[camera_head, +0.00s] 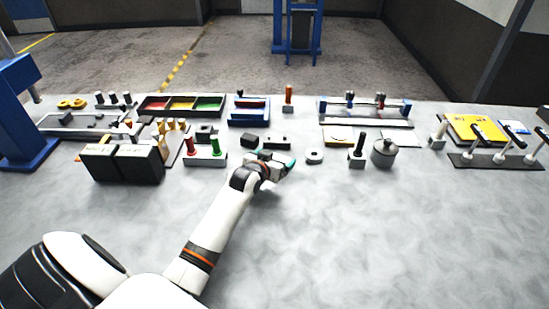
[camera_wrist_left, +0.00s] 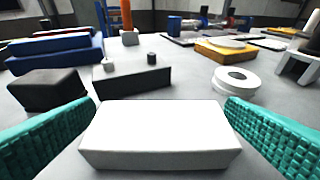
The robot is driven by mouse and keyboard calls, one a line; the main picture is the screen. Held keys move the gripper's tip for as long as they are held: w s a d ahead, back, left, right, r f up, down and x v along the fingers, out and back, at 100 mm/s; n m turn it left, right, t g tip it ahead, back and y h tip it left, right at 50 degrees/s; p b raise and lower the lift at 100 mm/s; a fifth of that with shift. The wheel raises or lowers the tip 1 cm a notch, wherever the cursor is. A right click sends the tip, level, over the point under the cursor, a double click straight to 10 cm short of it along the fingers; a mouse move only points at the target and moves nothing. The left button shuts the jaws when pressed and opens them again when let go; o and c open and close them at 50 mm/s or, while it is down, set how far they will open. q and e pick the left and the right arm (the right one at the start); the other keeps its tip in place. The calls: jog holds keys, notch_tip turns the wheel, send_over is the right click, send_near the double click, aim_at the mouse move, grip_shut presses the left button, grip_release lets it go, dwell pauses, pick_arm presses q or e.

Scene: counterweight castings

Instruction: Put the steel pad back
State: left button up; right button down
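A pale grey rectangular block, which looks like the steel pad (camera_wrist_left: 160,130), fills the lower middle of the left wrist view. It sits level between the two green fingers of my left gripper (camera_wrist_left: 161,104), with its far corners against the fingertips. My left gripper (camera_head: 282,165) appears shut on it. In the head view the gripper is low over the middle of the table and mostly hides the pad. The height of the pad above the table is hard to tell. My right gripper is not in view.
Just beyond the gripper are a dark block (camera_wrist_left: 54,91) and a dark bar with two pegs (camera_wrist_left: 132,78). A white ring (camera_head: 314,157) lies to the right, then a grey lidded pot (camera_head: 384,153). Black boxes (camera_head: 122,164) stand left. The table's front is clear.

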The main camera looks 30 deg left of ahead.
pick_arm(q)
jog(key=shift+o, duration=0.2)
jog(key=shift+r, duration=0.1)
jog(key=shift+r, duration=0.15)
jog(key=p+v, duration=0.9)
jog(key=v, duration=0.1)
jog(key=shift+s+r+p, duration=0.15)
jog(key=shift+s+p, duration=0.05)
jog(key=shift+p, duration=0.2)
jog(key=shift+s+d+r+p, duration=0.15)
jog(key=shift+s+p, duration=0.25)
jog(key=shift+s, duration=0.3)
jog(key=shift+s, duration=0.1)
